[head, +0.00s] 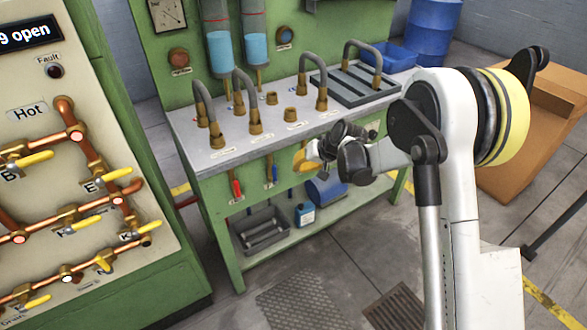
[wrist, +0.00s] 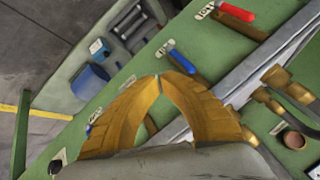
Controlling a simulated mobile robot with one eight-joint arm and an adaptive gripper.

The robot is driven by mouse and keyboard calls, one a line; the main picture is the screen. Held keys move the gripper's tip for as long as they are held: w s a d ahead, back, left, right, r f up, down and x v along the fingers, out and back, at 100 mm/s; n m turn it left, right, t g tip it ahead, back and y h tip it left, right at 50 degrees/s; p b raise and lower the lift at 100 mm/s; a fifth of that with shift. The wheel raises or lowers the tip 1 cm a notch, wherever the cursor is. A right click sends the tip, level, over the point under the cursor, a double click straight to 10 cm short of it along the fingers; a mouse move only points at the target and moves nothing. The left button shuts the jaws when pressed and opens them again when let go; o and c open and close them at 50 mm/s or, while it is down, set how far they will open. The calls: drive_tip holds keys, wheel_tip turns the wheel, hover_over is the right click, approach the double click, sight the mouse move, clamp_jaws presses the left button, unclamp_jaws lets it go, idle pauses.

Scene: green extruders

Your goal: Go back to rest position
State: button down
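My gripper (head: 303,158) is in front of the green workbench (head: 222,178), near its front panel. It is partly hidden behind my wrist in the head view. In the wrist view its two yellow fingers (wrist: 159,79) meet at the tips, with nothing seen between them. My arm is bent and reaches to the left from the right side of the head view.
A red-handled valve (head: 236,187) and a blue-handled valve (head: 271,170) stick out of the bench front. Hoses stand on the bench top. A panel with copper pipes (head: 100,165) is at left, a cardboard box (head: 545,125) at right.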

drive_tip(key=v, duration=0.2)
drive_tip(key=p+v, duration=0.1)
drive_tip(key=v, duration=0.1)
drive_tip(key=a+v, duration=0.1)
drive_tip(key=shift+s+d+r, duration=0.2)
drive_tip(key=shift+s+r, duration=0.25)
drive_tip(key=s+d+r+t+h, duration=0.1)
drive_tip(key=s+d+r+h, duration=0.1)
drive_tip(key=s+d+r, duration=0.45)
drive_tip(key=s+d+r+h, duration=0.1)
drive_tip(key=s+d+r, duration=0.2)
drive_tip(key=s+r, duration=0.55)
drive_tip(key=s+d+h, duration=0.1)
drive_tip(key=s+d, duration=0.1)
drive_tip(key=s, duration=0.4)
drive_tip(key=s+d+m+t+h, duration=0.1)
drive_tip(key=s+d, duration=0.2)
drive_tip(key=s, duration=0.3)
drive_tip(key=s+d+r+h, duration=0.1)
drive_tip(key=s+d, duration=0.2)
drive_tip(key=s, duration=0.2)
drive_tip(key=shift+s+t, duration=0.3)
drive_tip(key=shift+s, duration=0.1)
